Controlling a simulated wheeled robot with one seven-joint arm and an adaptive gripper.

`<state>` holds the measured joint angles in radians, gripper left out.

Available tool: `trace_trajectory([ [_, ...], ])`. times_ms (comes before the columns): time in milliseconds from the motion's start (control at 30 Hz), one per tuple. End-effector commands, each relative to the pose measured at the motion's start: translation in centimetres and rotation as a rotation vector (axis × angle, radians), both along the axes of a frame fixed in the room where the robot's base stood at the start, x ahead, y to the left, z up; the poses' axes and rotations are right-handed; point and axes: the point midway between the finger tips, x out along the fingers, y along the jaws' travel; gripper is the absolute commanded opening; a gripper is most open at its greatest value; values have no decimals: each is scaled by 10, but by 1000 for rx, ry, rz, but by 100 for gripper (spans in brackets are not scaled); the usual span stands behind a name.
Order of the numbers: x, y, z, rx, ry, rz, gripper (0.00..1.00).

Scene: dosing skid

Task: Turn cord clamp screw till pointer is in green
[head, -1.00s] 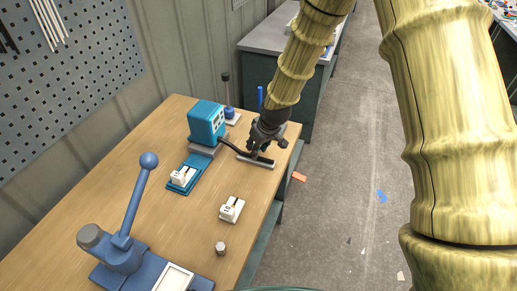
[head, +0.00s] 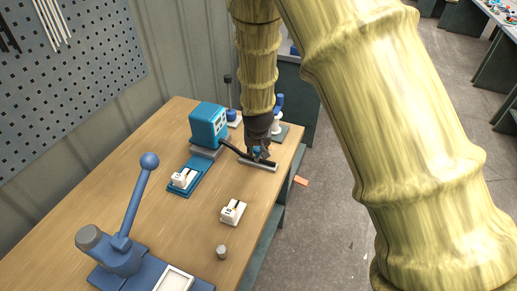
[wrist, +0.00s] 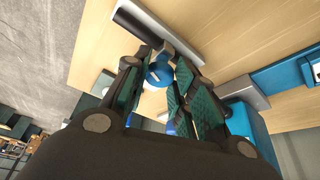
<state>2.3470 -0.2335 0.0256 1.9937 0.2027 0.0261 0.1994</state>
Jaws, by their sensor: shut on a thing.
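My gripper (head: 259,153) points down at the far right of the workbench, at a grey bar (head: 258,166) where a black cord (head: 230,148) ends. In the wrist view its green-padded fingers (wrist: 158,80) are shut on a blue screw head (wrist: 160,69), beside the grey bar (wrist: 140,22). The cord runs to a teal box (head: 208,122). I cannot make out the pointer or the green zone in either view.
A white switch block (head: 184,179) sits on a teal base, and another (head: 233,211) stands nearer. A blue lever press (head: 120,250) is at the front left. Blue-topped items (head: 278,108) stand behind my gripper. The bench's middle is mostly bare.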

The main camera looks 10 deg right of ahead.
Motion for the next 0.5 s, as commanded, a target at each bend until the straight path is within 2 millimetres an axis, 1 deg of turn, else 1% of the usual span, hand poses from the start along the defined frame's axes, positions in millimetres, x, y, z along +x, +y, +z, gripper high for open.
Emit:
trace_trajectory([
  [33, 6, 0, 6, 0, -14, -4, 2],
  [433, 6, -1, 6, -1, -15, -11, 2],
  [467, 7, -1, 6, -1, -15, -11, 28],
  [500, 6, -1, 6, -1, -15, -11, 35],
])
